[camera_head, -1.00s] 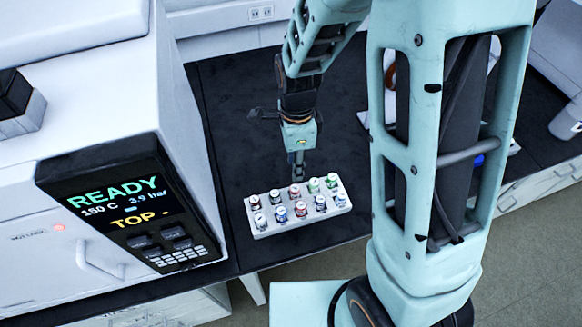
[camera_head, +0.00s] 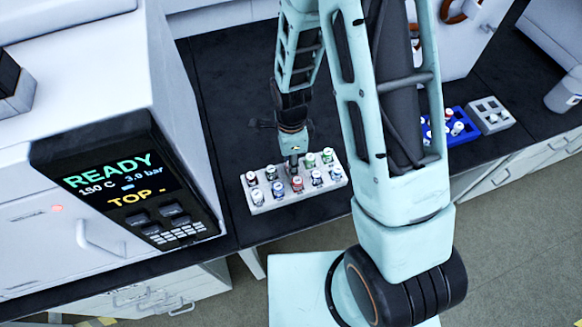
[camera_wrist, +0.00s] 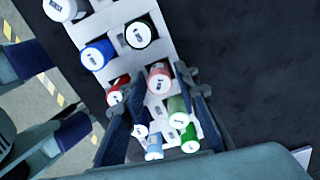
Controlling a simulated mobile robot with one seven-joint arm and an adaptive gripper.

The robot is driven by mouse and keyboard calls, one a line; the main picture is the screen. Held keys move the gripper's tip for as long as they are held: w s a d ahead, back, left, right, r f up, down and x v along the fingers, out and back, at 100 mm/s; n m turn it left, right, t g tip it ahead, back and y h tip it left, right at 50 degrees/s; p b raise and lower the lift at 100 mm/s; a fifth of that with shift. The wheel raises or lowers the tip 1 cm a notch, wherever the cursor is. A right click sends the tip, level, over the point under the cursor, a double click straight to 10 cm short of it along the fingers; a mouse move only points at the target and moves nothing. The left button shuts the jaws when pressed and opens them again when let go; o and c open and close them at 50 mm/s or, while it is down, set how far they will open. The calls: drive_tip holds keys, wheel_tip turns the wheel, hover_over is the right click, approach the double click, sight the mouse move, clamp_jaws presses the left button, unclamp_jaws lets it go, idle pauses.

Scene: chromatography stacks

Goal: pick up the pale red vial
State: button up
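A white rack (camera_head: 262,208) holds two rows of capped vials on the dark bench. The pale red vial (camera_wrist: 160,80) stands in the rack in the wrist view, between the two fingers of my gripper (camera_wrist: 158,84). The fingers are open on either side of it, with a gap visible. In the head view my gripper (camera_head: 293,163) is over the back row's middle and covers that vial. A deeper red vial (camera_head: 297,185) stands in the front row; it also shows left of the pale red one in the wrist view (camera_wrist: 118,90).
A white instrument (camera_head: 90,110) stands left of the rack. A blue tray (camera_head: 470,134) and a grey rack (camera_head: 497,127) are at right. Dark bench behind the rack is clear.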

drive_tip(key=shift+f, duration=0.25)
clamp_jaws()
drive_tip(key=shift+r, duration=0.1)
